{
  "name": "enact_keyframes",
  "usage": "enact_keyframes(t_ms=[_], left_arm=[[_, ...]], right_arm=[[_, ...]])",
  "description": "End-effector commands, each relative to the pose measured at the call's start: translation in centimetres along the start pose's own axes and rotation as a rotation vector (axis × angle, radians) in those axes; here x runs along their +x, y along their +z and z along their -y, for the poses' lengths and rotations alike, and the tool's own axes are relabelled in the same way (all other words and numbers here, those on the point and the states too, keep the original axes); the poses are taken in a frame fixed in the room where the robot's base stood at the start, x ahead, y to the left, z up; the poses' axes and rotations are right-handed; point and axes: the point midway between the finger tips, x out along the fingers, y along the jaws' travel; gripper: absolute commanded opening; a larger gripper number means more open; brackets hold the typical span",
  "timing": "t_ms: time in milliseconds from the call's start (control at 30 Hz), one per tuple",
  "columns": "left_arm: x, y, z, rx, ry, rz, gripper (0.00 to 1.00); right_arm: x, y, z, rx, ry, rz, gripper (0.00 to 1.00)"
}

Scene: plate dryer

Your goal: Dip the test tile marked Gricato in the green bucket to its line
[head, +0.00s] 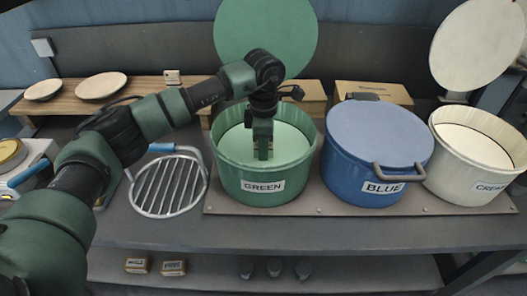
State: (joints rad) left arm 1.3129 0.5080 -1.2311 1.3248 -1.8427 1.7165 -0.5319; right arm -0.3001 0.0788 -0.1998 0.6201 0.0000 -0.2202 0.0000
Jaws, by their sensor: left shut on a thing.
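The green bucket (240,185) stands left in the row, labelled GREEN. Its round green lid (266,35) stands open behind it, and pale green liquid (292,143) shows inside. My left gripper (263,152) points straight down inside the bucket's rim, near its middle. It is shut on a thin piece, presumably the test tile, which the fingers mostly hide. I cannot read a mark or see a line on it, and cannot tell how deep its lower end is in the liquid. My right gripper is not in view.
The blue bucket (365,160) is lidded, with a handle at front; the cream bucket (455,165) is open. A round metal rack (170,186) lies left of the green bucket. Plates (100,86) sit on a wooden shelf behind. Small labelled blocks (173,268) lie on the lower shelf.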

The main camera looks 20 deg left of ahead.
Motion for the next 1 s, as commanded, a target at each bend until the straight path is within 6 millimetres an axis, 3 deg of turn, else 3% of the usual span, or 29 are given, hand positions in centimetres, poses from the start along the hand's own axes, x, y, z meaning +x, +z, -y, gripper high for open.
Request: enact_keyframes(t_ms=[1000], left_arm=[[-6.4,0.0,0.0,0.000,0.001,0.001,0.00]], right_arm=[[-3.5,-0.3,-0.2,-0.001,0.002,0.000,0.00]])
